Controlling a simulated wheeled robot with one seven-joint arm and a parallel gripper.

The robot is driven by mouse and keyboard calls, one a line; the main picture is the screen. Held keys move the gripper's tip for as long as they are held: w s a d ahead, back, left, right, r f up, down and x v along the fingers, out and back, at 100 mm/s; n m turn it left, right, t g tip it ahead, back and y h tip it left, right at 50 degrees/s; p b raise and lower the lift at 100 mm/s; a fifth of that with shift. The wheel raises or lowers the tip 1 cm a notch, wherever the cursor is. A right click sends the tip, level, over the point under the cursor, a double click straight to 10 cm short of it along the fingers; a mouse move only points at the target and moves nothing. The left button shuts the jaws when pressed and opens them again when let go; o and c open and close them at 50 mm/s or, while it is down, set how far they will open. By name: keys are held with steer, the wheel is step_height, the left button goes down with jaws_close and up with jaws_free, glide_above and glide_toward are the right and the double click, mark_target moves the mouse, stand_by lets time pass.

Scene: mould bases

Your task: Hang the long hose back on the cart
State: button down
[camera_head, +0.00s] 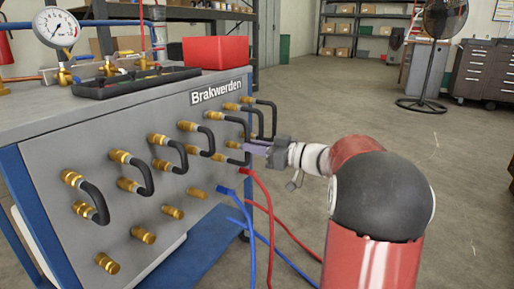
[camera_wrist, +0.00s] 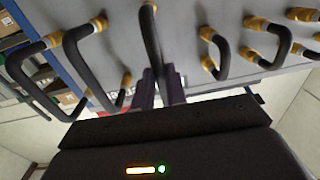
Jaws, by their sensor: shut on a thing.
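My gripper (camera_head: 257,149) is at the right part of the cart's grey front panel (camera_head: 50,160). In the wrist view, its purple fingers (camera_wrist: 160,88) are shut on a black hose (camera_wrist: 150,38). One end of this hose meets a brass fitting at the top of that view; its other end is hidden behind the gripper. Other black hoses loop between brass fittings on both sides, one of them a wide loop (camera_wrist: 38,85) at the left. I cannot tell from these frames which one is the long hose.
A red hose (camera_head: 268,215) and a blue hose (camera_head: 250,235) hang from the panel to the floor below my gripper. A red box (camera_head: 215,52), a black tray (camera_head: 135,83) and a gauge (camera_head: 57,28) are on the cart top. A fan (camera_head: 440,20) stands far back; the floor between is clear.

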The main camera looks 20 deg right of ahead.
steer(key=shift+w+a+r, duration=0.1)
steer(key=shift+w+a, duration=0.25)
steer(key=shift+w, duration=0.1)
stand_by(0.5)
steer(key=c, duration=1.3)
jaws_free()
steer(key=shift+c, duration=0.2)
steer(key=shift+o, duration=0.4)
steer(key=o, duration=0.3)
steer(key=shift+v, duration=3.55)
